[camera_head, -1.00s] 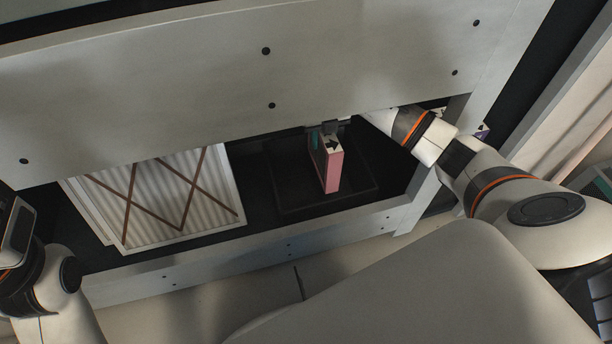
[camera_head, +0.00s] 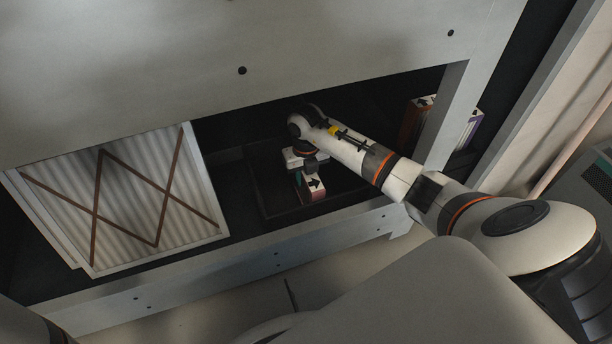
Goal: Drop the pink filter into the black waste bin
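The pink filter (camera_head: 306,193) is in the middle of the camera_head view, inside the rack's lower opening. A black arrow marks its pale end, and a teal patch shows beside it. My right gripper (camera_head: 310,168) is directly above the filter, its dark finger part close to or touching the top. The arm and wrist hide the grip, so I cannot tell whether it holds. The black waste bin (camera_head: 263,207) is a dark, square-rimmed shape around and below the filter. Its inside is too dark to judge the filter's depth. My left gripper is out of view.
A white pleated panel (camera_head: 125,200) with brown strips stands left of the bin. Brown (camera_head: 414,120) and purple-edged (camera_head: 468,130) filters stand at right behind the rack post (camera_head: 445,115). The grey upper panel (camera_head: 240,100) and front rail (camera_head: 220,262) bound the opening.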

